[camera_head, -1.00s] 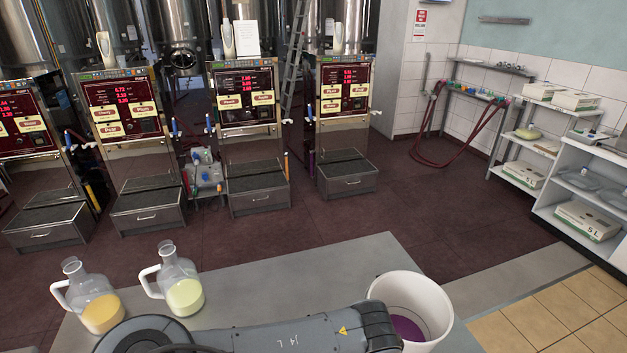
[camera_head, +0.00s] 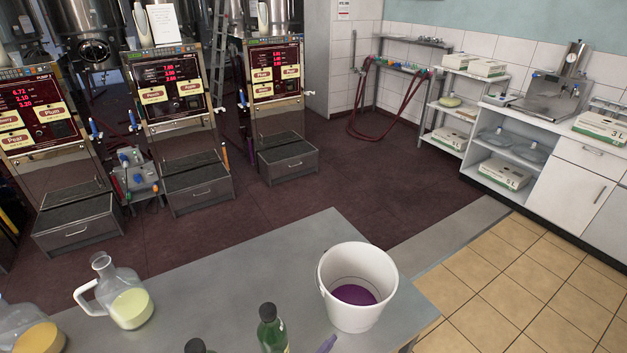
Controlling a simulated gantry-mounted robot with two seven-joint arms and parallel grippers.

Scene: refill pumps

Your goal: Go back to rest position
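Neither of my grippers nor my arms shows in the head view. A white bucket (camera_head: 336,295) with purple liquid (camera_head: 354,294) inside stands upright at the right end of the grey table (camera_head: 225,256). A glass jug with pale yellow-green liquid (camera_head: 130,309) stands on the table at the left. A second jug with orange-yellow liquid (camera_head: 38,338) is cut off at the lower left corner. A green bottle with a dark cap (camera_head: 271,330) stands left of the bucket, its lower part out of frame.
A dark bottle top (camera_head: 195,346) and part of a purple object (camera_head: 327,344) show at the bottom edge. Several pump machines (camera_head: 176,90) with drawers stand behind the table. Shelves and a white counter (camera_head: 566,180) stand at the right. The floor between is clear.

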